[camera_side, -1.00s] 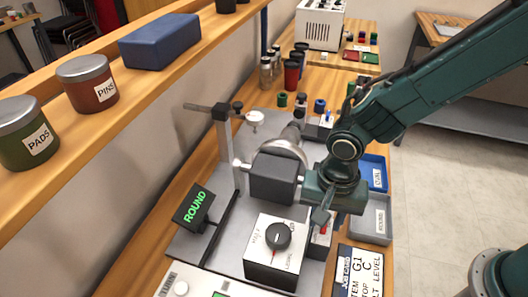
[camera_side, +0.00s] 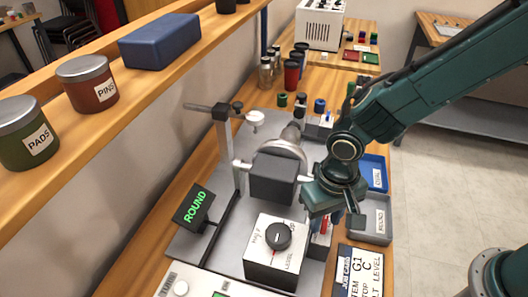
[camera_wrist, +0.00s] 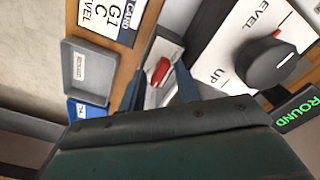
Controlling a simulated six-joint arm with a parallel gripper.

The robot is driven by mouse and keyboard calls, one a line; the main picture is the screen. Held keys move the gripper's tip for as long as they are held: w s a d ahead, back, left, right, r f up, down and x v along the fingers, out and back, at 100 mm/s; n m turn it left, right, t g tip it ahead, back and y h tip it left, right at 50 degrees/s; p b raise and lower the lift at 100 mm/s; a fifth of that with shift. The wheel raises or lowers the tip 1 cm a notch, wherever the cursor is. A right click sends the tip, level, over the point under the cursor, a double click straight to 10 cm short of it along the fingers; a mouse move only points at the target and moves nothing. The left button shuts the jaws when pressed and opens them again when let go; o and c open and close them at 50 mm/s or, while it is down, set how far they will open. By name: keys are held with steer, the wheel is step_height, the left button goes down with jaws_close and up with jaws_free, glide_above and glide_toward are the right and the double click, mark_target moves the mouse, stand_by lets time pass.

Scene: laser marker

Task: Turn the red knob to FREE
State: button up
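The red knob (camera_wrist: 160,72) sits on a small light-coloured unit (camera_wrist: 168,48) in the wrist view. It looks like a slanted red bar, and I cannot read any FREE marking beside it. In the side view a bit of the red knob (camera_side: 324,227) shows below my gripper (camera_side: 331,215), largely hidden by it. In the wrist view my gripper (camera_wrist: 158,92) is open, one dark finger on each side of the knob in the picture. The fingers appear apart from the knob, with nothing held.
A black dial (camera_side: 278,236) on a white-topped box stands close beside the knob. A dark block (camera_side: 273,178) is in the round chuck behind. The ROUND display (camera_side: 194,207) is at left. A grey tray (camera_side: 374,238) and a blue tray (camera_side: 376,172) lie at right.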

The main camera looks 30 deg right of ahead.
mark_target(325, 222)
steer(key=n, duration=1)
steer(key=shift+w+r, duration=0.1)
steer(key=shift+r, duration=0.25)
step_height(325, 222, up, 13)
steer(key=s+d+r+m+t, duration=0.2)
steer(key=s+d+r+m, duration=0.1)
steer(key=d, duration=0.6)
steer(key=s+d+r+m+t, duration=0.2)
steer(key=s+d+r, duration=0.3)
steer(key=d, duration=0.4)
steer(key=shift+s+d+r+m+y, duration=0.2)
steer(key=shift+d+m+y, duration=0.15)
steer(key=shift+m, duration=0.45)
stand_by(0.4)
